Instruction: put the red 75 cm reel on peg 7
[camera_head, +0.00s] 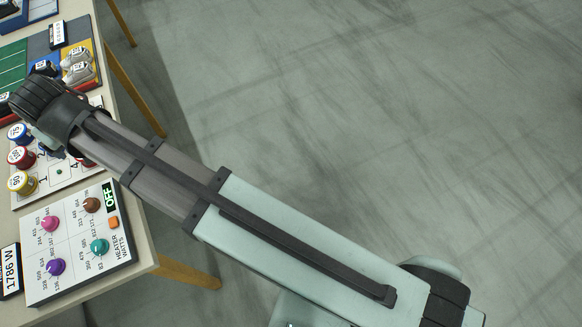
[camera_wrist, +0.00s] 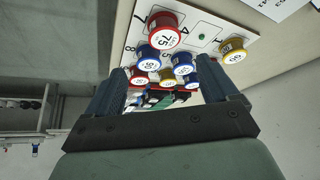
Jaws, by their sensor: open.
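The red reel marked 75 (camera_wrist: 165,31) sits on the white peg board (camera_wrist: 208,24) in the wrist view, between the printed 7 and 4, close to the 7. It appears to be on peg 7; the peg itself is hidden under it. My gripper (camera_wrist: 162,86) is open, with its two fingers apart and nothing held between them. The red 75 reel lies beyond the fingertips and apart from them. In the head view, my arm covers that corner of the peg board (camera_head: 60,188).
A bare green peg (camera_wrist: 201,37) lies between the 4 and the 1. A yellow reel (camera_wrist: 232,51), a blue reel (camera_wrist: 148,58) and several others stand close by. The heater panel (camera_head: 75,250) with knobs is at the front of the table. Open floor lies right.

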